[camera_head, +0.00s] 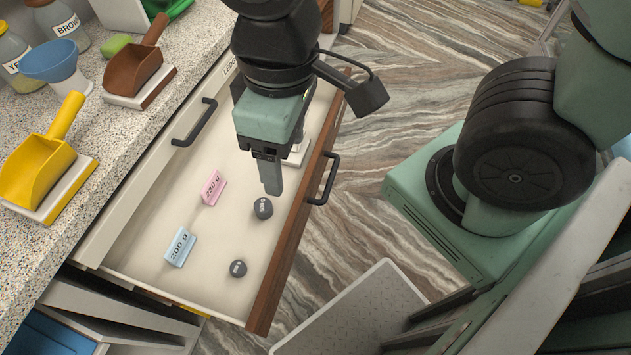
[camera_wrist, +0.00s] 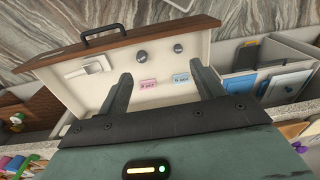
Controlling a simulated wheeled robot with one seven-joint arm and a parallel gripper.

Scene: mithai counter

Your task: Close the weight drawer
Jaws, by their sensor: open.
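The weight drawer (camera_head: 205,279) stands pulled out from under the speckled counter, with a wooden front (camera_head: 283,262) and a black handle (camera_head: 325,180). In the wrist view the drawer front (camera_wrist: 130,43) and handle (camera_wrist: 105,34) are at the upper left. Inside lie two dark weights (camera_head: 263,208) (camera_head: 238,268), a pink label (camera_head: 213,188) and a blue 200 g label (camera_head: 180,247). My gripper (camera_head: 270,180) is over the drawer interior, left of the handle. In the wrist view my gripper (camera_wrist: 163,90) has its fingers apart with nothing held between them.
The counter (camera_head: 120,130) holds a yellow scoop (camera_head: 40,165), a brown scoop (camera_head: 133,68), a blue funnel (camera_head: 50,62) and jars. A second black handle (camera_head: 196,122) is on the cabinet face behind. A grey plate (camera_head: 355,310) lies near the floor. Striped floor (camera_head: 410,80) is open right of the drawer.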

